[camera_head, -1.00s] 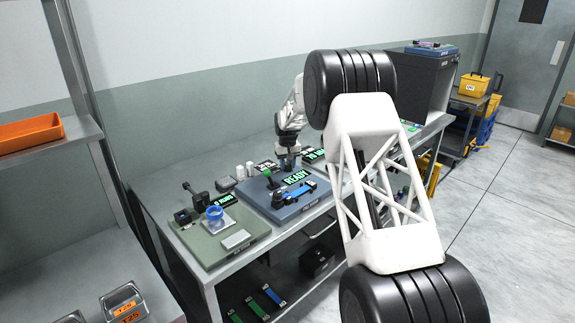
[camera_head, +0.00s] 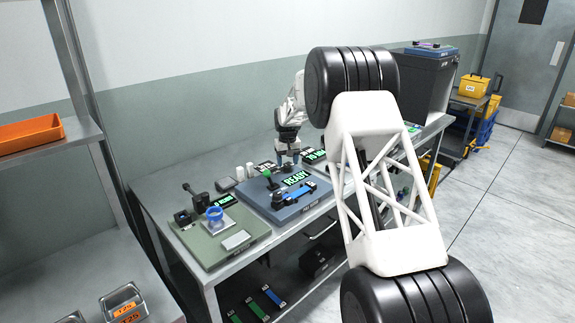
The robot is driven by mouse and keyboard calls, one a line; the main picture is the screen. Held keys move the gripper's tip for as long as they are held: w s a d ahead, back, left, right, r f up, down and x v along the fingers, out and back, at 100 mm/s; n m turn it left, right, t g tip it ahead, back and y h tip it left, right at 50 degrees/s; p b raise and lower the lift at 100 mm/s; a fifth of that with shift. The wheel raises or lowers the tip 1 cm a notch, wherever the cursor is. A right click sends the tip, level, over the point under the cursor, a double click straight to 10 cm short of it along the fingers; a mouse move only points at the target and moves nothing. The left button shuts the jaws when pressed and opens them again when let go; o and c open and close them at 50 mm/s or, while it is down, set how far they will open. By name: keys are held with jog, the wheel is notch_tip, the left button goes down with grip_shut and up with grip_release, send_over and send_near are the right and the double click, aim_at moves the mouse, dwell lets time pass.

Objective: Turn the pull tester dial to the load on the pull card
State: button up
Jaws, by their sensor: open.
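The blue-based station (camera_head: 262,206) on the bench carries a lit READY display (camera_head: 296,178), a blue strap (camera_head: 299,193), a green-topped lever (camera_head: 268,174) and a dark round part (camera_head: 277,196). It may be the pull tester, but its labels are too small to read. I cannot tell which part is the dial, or pick out the pull card. My gripper (camera_head: 288,162) is small in view, open and pointing down, at the far edge of this station behind the READY display. I see nothing between its fingers. My large arm link hides the bench to the right.
A green board (camera_head: 207,248) with a blue cup (camera_head: 214,214) and a small display (camera_head: 223,200) lies to the left. White cylinders (camera_head: 245,169) stand behind the blue station. More lit displays (camera_head: 315,156) sit at the right.

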aim_at(288, 166)
jog(key=shift+r, duration=2.95)
jog(key=shift+s+r, duration=0.1)
